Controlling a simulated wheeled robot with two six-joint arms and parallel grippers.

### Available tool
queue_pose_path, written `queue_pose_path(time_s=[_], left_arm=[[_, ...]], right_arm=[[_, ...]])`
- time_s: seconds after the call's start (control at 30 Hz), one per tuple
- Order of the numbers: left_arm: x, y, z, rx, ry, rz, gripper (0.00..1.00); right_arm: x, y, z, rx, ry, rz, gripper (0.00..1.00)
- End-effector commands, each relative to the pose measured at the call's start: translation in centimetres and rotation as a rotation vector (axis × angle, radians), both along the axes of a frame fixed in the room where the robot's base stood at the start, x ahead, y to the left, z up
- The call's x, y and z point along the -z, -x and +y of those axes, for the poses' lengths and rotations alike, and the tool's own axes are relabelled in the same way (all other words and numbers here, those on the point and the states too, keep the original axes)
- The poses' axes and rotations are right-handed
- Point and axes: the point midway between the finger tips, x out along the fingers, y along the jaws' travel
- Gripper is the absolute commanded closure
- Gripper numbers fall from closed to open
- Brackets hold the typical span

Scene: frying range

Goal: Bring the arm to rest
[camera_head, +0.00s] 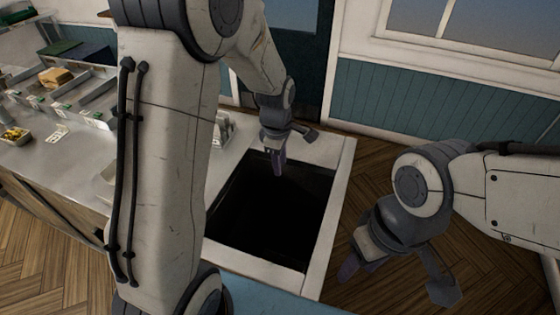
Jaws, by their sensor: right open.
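My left gripper (294,154) hangs over the far edge of a dark square opening in the counter. Its fingers are spread apart and I see nothing between them. My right gripper (396,284) is at the lower right, to the right of the counter and above the wooden floor. Its fingers are wide apart and empty. My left arm crosses the picture in front of the counter and hides part of it.
The dark opening (270,215) has a pale rim (329,220). A steel counter (90,165) at the left bears a food tray (15,136) and small containers. A teal panelled wall (450,110) stands behind. Wooden floor (365,165) shows at the right.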

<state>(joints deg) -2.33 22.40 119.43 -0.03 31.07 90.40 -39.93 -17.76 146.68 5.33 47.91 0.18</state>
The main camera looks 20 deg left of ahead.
Motion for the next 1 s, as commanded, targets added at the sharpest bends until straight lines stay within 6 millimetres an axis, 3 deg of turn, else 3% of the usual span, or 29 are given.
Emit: queue_pose_path(time_s=[0.23, 0.37, 0.47, 0.6, 0.7, 0.9, 1.0], left_arm=[[0.0, 0.1, -0.1, 0.009, 0.000, 0.000, 0.63], [-0.8, 1.4, -2.0, 0.156, -0.009, 0.001, 0.63], [-2.0, 4.3, -5.1, 0.434, -0.025, 0.002, 0.63], [-3.7, 10.7, -9.5, 0.974, -0.053, 0.004, 0.63], [-4.3, 15.6, -11.4, 1.359, -0.067, -0.002, 0.63], [-4.5, 22.9, -12.3, 1.940, -0.081, -0.021, 0.63], [-4.4, 24.6, -12.2, 2.094, -0.084, -0.028, 0.63]], right_arm=[[0.0, 0.0, 0.0, 0.000, 0.000, 0.000, 0.50], [0.5, 0.0, 0.0, 0.000, 0.000, 0.000, 0.50], [1.1, 0.0, 0.0, 0.000, 0.000, 0.000, 0.50], [2.2, 0.0, 0.0, -0.001, 0.000, 0.000, 0.50], [2.9, 0.0, 0.0, -0.001, 0.000, 0.000, 0.50], [3.8, 0.0, 0.0, -0.002, 0.000, 0.000, 0.50], [4.0, 0.0, 0.0, -0.002, 0.000, 0.000, 0.50]])
